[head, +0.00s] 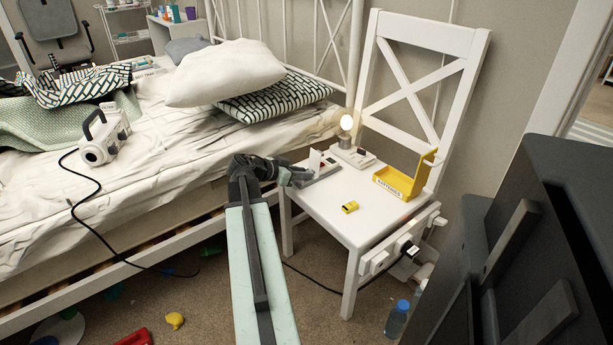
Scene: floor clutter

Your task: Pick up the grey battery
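I cannot clearly make out a grey battery. A white chair (325,215) stands beside the bed. On its seat are a small grey device (327,170) with a white card and a dark red spot, a small yellow object (349,206), and a yellow tray (398,184) with a label too small to read surely. My arm reaches up from the bottom middle. My gripper (292,174) is at the seat's left edge, pointing right, close to the grey device. Its fingers are dark and small, so I cannot tell whether they are open or hold anything.
A lit lamp (346,124) stands on a white base at the seat's back. A power strip (400,243) hangs at the chair's right side. The bed (150,190) fills the left. A dark cabinet (560,180) is at right.

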